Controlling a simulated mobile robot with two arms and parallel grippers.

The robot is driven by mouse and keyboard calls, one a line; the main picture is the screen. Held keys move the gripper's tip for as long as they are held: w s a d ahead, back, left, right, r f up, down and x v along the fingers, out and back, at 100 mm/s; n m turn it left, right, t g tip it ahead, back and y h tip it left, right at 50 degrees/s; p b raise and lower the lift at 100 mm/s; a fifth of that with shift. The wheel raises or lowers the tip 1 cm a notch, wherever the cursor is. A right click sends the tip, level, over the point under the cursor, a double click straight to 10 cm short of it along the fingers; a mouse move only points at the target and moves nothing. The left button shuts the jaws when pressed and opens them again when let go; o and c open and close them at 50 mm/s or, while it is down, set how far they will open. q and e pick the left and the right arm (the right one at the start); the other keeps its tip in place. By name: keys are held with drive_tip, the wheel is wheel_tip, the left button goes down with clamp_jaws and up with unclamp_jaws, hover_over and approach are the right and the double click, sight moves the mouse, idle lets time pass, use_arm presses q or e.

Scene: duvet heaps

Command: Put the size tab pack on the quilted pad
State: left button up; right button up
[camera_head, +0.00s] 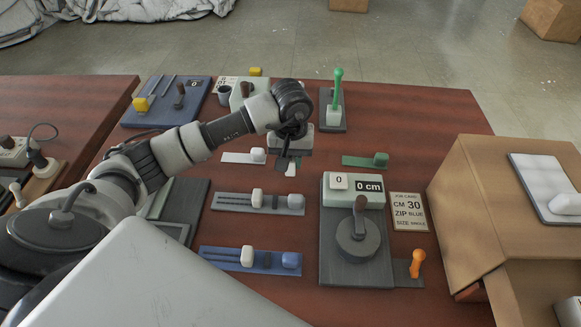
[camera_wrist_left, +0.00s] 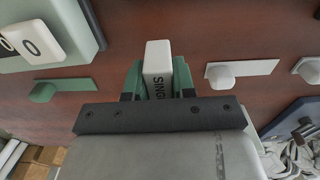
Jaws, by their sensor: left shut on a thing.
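The size tab pack is a small white block marked "SINGL…" (camera_wrist_left: 158,60) in the left wrist view. My left gripper (camera_wrist_left: 158,82) is shut on it, with a green finger on each side. In the head view my left gripper (camera_head: 287,160) is over the middle of the table, and the pack (camera_head: 291,170) shows only as a small pale patch below it. My right gripper is not in view.
The cardboard box (camera_head: 470,190) stands high at the table's right. A dial unit (camera_head: 335,270), job card (camera_head: 407,212), orange lever (camera_head: 416,262) and blue slider (camera_head: 225,257) are in front. A green-handled lever (camera_head: 338,90) stands behind. Bare table (camera_head: 430,115) shows at the back right.

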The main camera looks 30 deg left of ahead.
sight(290, 170)
use_arm(q)
drive_tip(key=shift+a+f, duration=0.1)
drive_tip(key=shift+f, duration=1.95)
drive_tip(key=shift+f, duration=0.1)
drive_tip(key=shift+f, duration=0.15)
drive_tip(key=o, duration=0.9)
